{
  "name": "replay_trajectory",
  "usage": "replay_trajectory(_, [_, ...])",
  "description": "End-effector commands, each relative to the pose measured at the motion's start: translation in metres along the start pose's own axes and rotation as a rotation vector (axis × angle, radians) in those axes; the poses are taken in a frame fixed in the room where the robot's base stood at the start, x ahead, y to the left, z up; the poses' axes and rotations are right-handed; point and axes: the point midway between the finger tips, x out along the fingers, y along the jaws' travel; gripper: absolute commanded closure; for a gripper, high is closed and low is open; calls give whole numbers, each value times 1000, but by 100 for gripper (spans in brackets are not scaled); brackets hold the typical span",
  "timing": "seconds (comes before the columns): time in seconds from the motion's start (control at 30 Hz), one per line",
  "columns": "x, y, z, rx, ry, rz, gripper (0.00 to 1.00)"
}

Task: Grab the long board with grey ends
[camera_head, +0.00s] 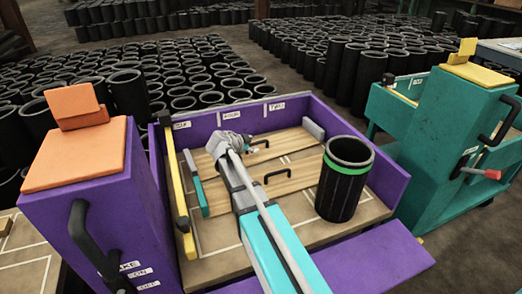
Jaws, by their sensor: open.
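The long wooden board (285,139) lies at the back of the purple station's work surface. Its right end is a grey block (313,129); my arm covers part of its middle, and its left end is hard to make out. A dark handle (262,143) stands on it. My gripper (252,147) is open, over the board close to this handle, with nothing visibly held. Whether it touches the board or handle cannot be told.
A second board (300,175) with a teal left end (197,196) and a dark handle lies in front. A black sleeve (343,185) with a green band stands at right. Purple walls (285,113) and a yellow bar (175,180) bound the surface.

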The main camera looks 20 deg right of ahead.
Motion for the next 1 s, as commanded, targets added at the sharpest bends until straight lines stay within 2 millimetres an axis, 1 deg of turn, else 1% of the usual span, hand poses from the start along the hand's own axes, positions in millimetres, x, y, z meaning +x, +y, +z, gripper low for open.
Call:
replay_trajectory(0.03, [8,0,1,1,1,1,39])
replay_trajectory(0.2, [28,-2,2,0,0,0,39])
replay_trajectory(0.37, [40,-2,0,0,1,0,39])
replay_trajectory(0.97, [42,-2,-1,-1,0,-1,39])
replay_trajectory(1.0, [42,-2,-1,-1,0,-1,43])
